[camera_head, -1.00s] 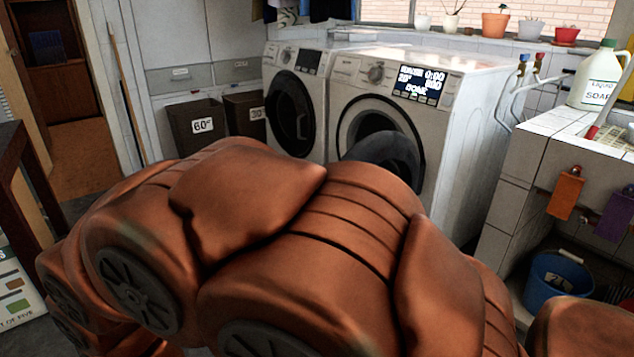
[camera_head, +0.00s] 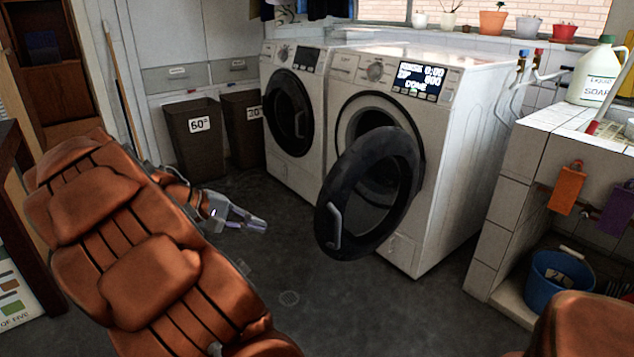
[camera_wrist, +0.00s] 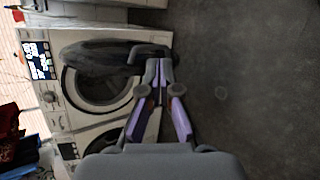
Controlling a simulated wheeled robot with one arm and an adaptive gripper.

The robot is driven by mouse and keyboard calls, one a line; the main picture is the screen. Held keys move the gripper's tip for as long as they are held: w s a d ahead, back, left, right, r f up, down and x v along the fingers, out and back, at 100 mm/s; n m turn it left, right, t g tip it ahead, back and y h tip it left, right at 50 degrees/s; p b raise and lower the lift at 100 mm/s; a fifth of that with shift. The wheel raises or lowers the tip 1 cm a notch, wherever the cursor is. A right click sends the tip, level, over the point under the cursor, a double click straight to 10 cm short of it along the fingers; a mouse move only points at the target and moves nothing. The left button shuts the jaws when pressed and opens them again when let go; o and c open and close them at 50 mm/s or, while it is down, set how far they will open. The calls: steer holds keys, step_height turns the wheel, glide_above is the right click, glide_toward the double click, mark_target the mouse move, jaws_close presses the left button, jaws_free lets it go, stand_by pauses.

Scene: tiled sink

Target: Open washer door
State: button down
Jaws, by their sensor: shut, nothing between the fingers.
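The near washer (camera_head: 445,160) is white with a lit display reading "DONE". Its round black door (camera_head: 335,205) stands swung out wide from the opening, and a curved grey handle (camera_head: 335,228) shows on its outer edge. My gripper (camera_head: 264,225) is left of the door in the head view, shut and empty, with a visible gap to the handle. In the wrist view, which is turned sideways, the door (camera_wrist: 95,53) stands out from the washer and my fingertips (camera_wrist: 160,66) overlap the handle area in the picture.
A second washer (camera_head: 290,115) with its door closed stands to the left. Dark bins (camera_head: 193,150) stand beyond it. A tiled sink counter (camera_head: 545,135) with a blue bucket (camera_head: 560,278) below is at right. The grey floor (camera_head: 300,270) before the washers is clear.

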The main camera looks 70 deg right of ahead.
steer(key=w+d+f+m+g+h+b, duration=0.1)
steer(key=w+d+h, duration=0.15)
steer(key=d, duration=0.55)
steer(key=w+d+f+m+g+h, duration=0.1)
steer(key=w+d+g, duration=0.15)
steer(key=d, duration=0.55)
steer(key=w+d+f+m+h+b, duration=0.1)
steer(key=w+d+f+h, duration=0.15)
steer(key=d, duration=0.65)
steer(key=s+d+b, duration=0.4)
steer(key=s+d, duration=0.1)
steer(key=s, duration=0.4)
steer(key=shift+s+r+g+y, duration=0.3)
steer(key=shift+r+g+y, duration=0.05)
steer(key=shift+r+y, duration=0.05)
steer(key=shift+a+b, duration=0.1)
steer(key=shift+b, duration=0.2)
